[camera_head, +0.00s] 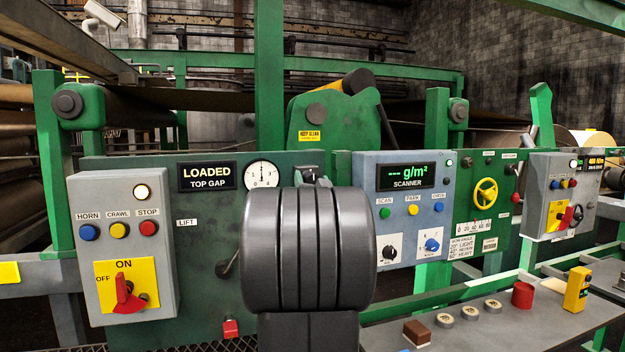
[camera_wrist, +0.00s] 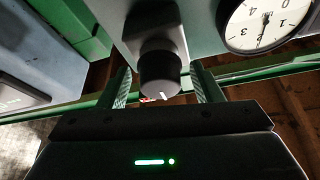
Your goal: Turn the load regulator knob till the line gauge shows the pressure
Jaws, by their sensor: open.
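The load regulator knob (camera_wrist: 160,74) is a dark grey cylinder with a white mark on its rim, below a grey housing (camera_wrist: 150,22) in the wrist view. My gripper (camera_wrist: 163,88) is open, with one finger on each side of the knob and a visible gap to both. Whether the fingertips overlap the knob in depth is unclear. The white round line gauge (camera_wrist: 266,18) is beside it, partly cut off, with a dark needle. The gauge also shows in the head view (camera_head: 263,175), where its reading is too small to tell. My arm hides the knob there.
Left of the gauge is a "LOADED TOP GAP" display (camera_head: 207,176) and a grey button box (camera_head: 125,250) with a red switch. Right of my arm are the scanner box (camera_head: 403,205) and a yellow handwheel (camera_head: 485,192). A grey bench (camera_head: 480,325) stands at the lower right.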

